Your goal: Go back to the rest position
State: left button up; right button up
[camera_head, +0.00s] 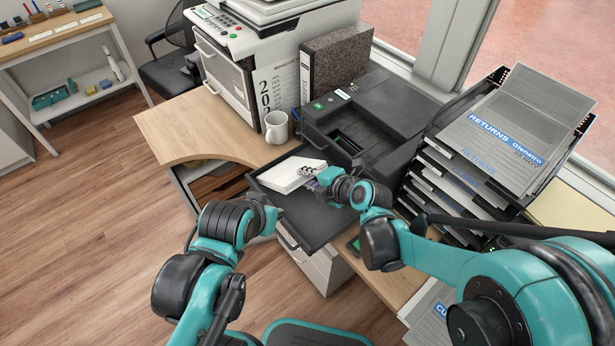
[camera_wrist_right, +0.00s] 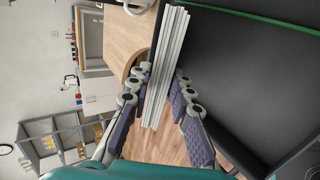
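My right gripper (camera_head: 308,172) is at the right edge of a white paper stack (camera_head: 288,173), which lies on the pulled-out black printer tray (camera_head: 298,215). In the right wrist view, the gripper's two fingers (camera_wrist_right: 158,98) are spread on either side of the stack (camera_wrist_right: 178,55), so it looks open; contact is hard to judge. My left arm is bent at the lower left of the head view, with its wrist (camera_head: 268,215) beside the tray's left edge. The fingers of the left gripper cannot be made out.
The black printer (camera_head: 375,115) stands behind the tray. A white mug (camera_head: 276,127), a large copier (camera_head: 250,65) and a speckled binder (camera_head: 340,55) stand on the wooden counter (camera_head: 185,130). A sorter rack (camera_head: 470,160) with grey returns envelopes is at the right. The floor at left is clear.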

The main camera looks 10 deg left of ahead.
jog(key=o, duration=0.3)
dwell(0.5)
jog(key=shift+p+v, duration=1.8)
jog(key=shift+v, duration=1.75)
jog(key=s+d+r+p, duration=0.1)
jog(key=r+p, duration=0.2)
jog(key=s+d+r+p, duration=0.1)
jog(key=r+p, duration=0.2)
jog(key=s+d+r+p, duration=0.1)
jog(key=r+p, duration=0.1)
jog(key=r, duration=0.1)
jog(key=shift+d+r+p, duration=0.25)
jog(key=shift+d+p, duration=0.15)
jog(key=shift+d, duration=0.1)
